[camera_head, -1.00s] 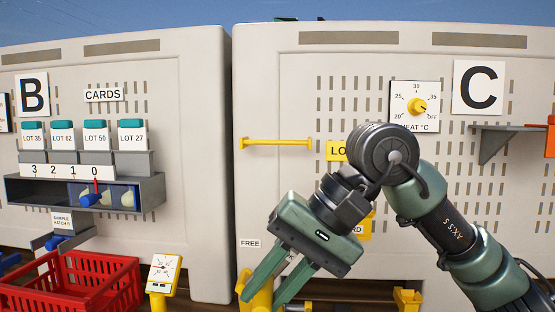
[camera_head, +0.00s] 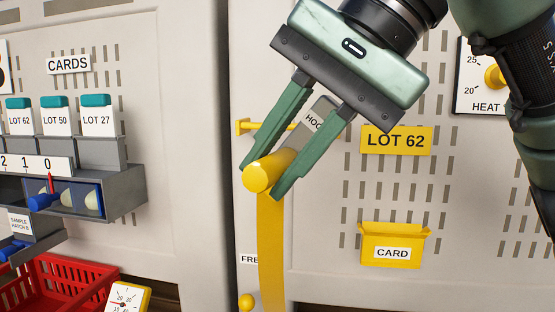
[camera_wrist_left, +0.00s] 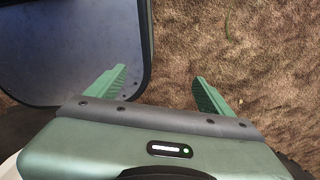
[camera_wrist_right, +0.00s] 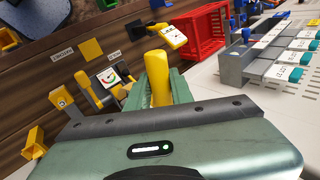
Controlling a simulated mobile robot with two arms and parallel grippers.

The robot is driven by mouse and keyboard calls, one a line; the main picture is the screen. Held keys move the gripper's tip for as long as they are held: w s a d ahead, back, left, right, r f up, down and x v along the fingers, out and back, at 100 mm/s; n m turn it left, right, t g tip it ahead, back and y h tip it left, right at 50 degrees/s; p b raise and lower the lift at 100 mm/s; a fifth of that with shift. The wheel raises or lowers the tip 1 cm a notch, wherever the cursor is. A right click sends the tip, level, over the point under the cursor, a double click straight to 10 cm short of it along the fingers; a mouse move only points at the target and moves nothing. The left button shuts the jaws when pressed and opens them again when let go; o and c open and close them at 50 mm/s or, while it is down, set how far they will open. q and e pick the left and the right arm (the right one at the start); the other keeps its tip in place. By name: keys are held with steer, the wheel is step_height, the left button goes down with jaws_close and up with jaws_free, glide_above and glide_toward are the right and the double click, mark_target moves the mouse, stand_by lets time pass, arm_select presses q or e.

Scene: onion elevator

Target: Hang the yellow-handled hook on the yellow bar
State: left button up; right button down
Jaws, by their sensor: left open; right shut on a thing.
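The yellow bar (camera_head: 246,127) sticks out from the pale panel in the head view, and its right part is hidden behind my right gripper. My right gripper (camera_head: 262,182) is shut on the yellow-handled hook (camera_head: 268,172), its fingers on either side of the round yellow handle. A grey piece lettered "HOO", partly covered, shows between the fingers, and a long yellow strip runs down below the handle. The handle overlaps the picture just below the bar; I cannot tell whether they touch. The handle also shows in the right wrist view (camera_wrist_right: 157,75). My left gripper (camera_wrist_left: 159,76) is open and empty over brown ground.
A yellow "LOT 62" plate (camera_head: 396,140) and a yellow card holder (camera_head: 393,246) are on the panel to the right. A heat dial (camera_head: 482,78) is further right. The card rack (camera_head: 125,190) and red basket (camera_head: 75,285) stand left.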

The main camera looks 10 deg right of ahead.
mark_target(288, 148)
steer(key=shift+w+d, duration=0.25)
steer(key=shift+w, duration=0.25)
steer(key=shift+w+d, duration=0.2)
steer(key=shift+w, duration=0.3)
steer(key=shift+w+d, duration=0.35)
steer(key=shift+w, duration=0.55)
steer(key=shift+w+d+p, duration=0.25)
steer(key=shift+w+p, duration=0.15)
steer(key=shift+w, duration=0.2)
steer(key=shift+w+d, duration=0.25)
steer(key=shift+w, duration=0.25)
steer(key=shift+w+d, duration=0.2)
steer(key=shift+w, duration=0.25)
arm_select(q)
steer(key=shift+w+d+r+b, duration=0.1)
steer(key=shift+w+d+b, duration=0.1)
steer(key=shift+w, duration=0.4)
steer(key=shift+w+d+b, duration=0.15)
steer(key=shift+w+b, duration=0.05)
steer(key=shift+w, duration=0.35)
arm_select(e)
steer(key=w+d+f, duration=0.2)
steer(key=w+f, duration=0.2)
steer(key=w, duration=0.1)
steer(key=shift+d+f, duration=0.15)
steer(key=shift+d, duration=0.05)
steer(key=shift+w+a, duration=0.15)
steer(key=shift+a, duration=0.05)
